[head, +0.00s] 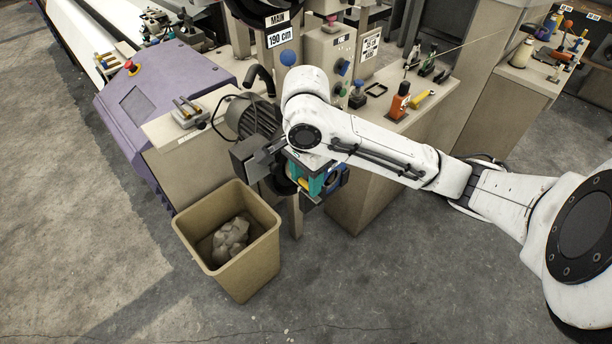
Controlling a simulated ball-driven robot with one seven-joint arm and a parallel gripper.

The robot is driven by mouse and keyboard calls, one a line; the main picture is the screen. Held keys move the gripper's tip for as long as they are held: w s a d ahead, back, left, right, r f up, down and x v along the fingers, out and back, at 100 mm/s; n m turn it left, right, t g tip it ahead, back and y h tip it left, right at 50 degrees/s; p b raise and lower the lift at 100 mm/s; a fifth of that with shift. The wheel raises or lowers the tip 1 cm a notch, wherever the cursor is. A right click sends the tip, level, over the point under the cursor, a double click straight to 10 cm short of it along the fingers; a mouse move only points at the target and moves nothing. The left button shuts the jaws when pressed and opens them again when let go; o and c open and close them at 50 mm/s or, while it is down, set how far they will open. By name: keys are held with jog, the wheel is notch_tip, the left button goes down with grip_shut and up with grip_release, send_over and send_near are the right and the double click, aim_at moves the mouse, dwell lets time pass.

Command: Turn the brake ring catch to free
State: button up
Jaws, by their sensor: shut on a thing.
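My white arm reaches in from the right to the low unit behind the tan bin. My gripper (272,153) is at the arm's far end, dark and partly covered by the wrist, beside a finned grey motor (253,117). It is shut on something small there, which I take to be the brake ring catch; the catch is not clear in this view. A dark round part (281,180), perhaps the brake ring, shows just below. The catch's angle and any free mark cannot be read.
The tan bin (254,262) with crumpled waste stands on the floor just below. A purple loom cover (160,100) is at left. Front floor is clear.

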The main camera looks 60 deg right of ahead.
aim_at(306, 183)
jog(key=o, duration=1.1)
jog(key=shift+c, duration=0.2)
notch_tip(306, 183, up, 11)
jog(key=shift+f, duration=0.1)
